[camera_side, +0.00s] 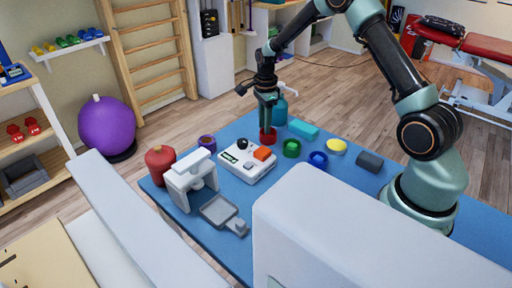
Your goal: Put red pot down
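The red pot (268,138) is small and round, at the far side of the blue mat (231,134). My gripper (267,126) points straight down at it, with its fingertips at the pot's top. The fingers are close together and appear shut on the pot. The exact contact is too small to see clearly. The pot looks upright and at or very near the mat surface; I cannot tell whether there is a small gap under it.
A green pot (291,148), blue pot (318,159) and purple pot (206,142) stand nearby. A teal bottle (280,112) and teal block (303,128) are close behind and right. A white device (246,160) sits in front; a red jar (160,164) stands left.

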